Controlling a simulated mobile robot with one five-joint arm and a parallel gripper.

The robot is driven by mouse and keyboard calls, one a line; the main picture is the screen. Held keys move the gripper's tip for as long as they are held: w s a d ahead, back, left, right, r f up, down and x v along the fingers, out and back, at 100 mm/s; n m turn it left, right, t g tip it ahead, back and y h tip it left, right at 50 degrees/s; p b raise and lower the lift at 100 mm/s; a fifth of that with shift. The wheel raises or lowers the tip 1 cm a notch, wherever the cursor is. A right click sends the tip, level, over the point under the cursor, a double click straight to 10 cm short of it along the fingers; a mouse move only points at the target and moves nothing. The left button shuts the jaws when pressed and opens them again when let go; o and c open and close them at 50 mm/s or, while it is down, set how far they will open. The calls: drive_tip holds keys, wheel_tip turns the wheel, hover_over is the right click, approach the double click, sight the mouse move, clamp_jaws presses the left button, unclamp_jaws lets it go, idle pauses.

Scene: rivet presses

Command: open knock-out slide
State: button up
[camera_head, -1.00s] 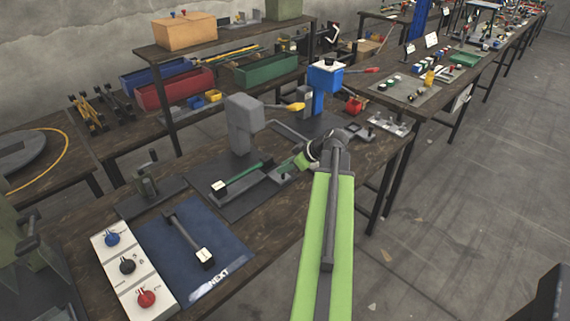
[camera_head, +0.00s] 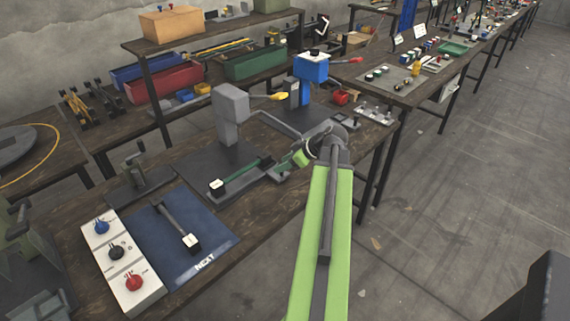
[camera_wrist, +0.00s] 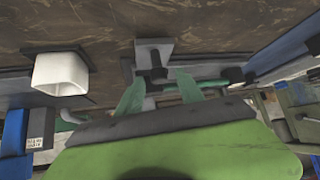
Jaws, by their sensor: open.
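The grey press (camera_head: 229,112) stands on a dark plate on the near bench. At its foot lies a low grey slide assembly (camera_head: 232,193) with a green rod (camera_head: 241,174) and a white tag at its left end. I take this as the knock-out slide. My gripper (camera_head: 300,158) is low at its right end, partly hidden by my arm. In the wrist view, my two green fingers (camera_wrist: 160,78) are apart with nothing gripped. A grey block with a dark peg (camera_wrist: 156,60) shows just beyond and between the tips. Contact cannot be told.
A yellow-handled lever (camera_head: 270,97) sticks out from the press. A blue press (camera_head: 311,70) stands behind. A blue mat (camera_head: 205,231) with a bar and a panel of knobs (camera_head: 117,253) lie to the left. A white cup-shaped part (camera_wrist: 60,73) shows in the wrist view.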

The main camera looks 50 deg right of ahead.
drive_tip(key=p+v, duration=1.2)
drive_tip(key=v, duration=0.5)
drive_tip(key=shift+s+r, duration=0.1)
drive_tip(key=shift+r, duration=0.05)
